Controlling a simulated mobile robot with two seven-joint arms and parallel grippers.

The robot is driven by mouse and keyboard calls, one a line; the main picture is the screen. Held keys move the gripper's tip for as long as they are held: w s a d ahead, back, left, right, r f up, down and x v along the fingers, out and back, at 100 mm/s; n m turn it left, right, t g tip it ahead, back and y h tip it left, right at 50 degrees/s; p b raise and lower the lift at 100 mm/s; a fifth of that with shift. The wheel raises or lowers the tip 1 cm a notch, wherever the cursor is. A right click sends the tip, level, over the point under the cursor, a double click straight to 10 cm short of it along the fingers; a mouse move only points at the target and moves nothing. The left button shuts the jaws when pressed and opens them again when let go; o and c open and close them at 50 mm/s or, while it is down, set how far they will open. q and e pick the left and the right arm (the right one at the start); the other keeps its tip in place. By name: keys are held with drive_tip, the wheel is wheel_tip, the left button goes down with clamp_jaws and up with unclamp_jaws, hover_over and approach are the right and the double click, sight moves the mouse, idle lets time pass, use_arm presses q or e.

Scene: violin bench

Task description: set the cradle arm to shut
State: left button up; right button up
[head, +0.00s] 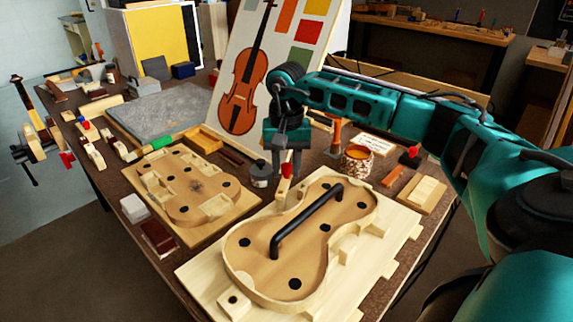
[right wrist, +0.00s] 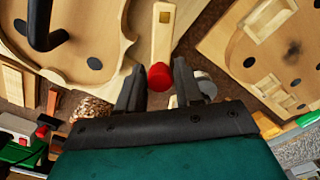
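A pale wooden cradle board (head: 213,258) at the front holds a violin-shaped wooden body with a black bar handle (head: 305,220) across it. The cradle arm is a pale wooden strip (head: 283,188) with a red knob (head: 287,170), standing at the board's far left edge. In the right wrist view the strip (right wrist: 164,35) runs upward from the red knob (right wrist: 160,77). My right gripper (head: 286,172) is at the knob. In the right wrist view its fingers (right wrist: 158,76) are apart, with the knob between their tips; gaps show on both sides. My left gripper is not in view.
A second violin mould (head: 190,185) lies to the left. A small grey-lidded jar (head: 260,172) stands close to my right gripper. A cork-coloured pot (head: 357,160) and wooden blocks (head: 422,192) stand to the right. A violin poster board (head: 268,60) rises behind.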

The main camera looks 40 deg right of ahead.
clamp_jaws()
idle(0.5)
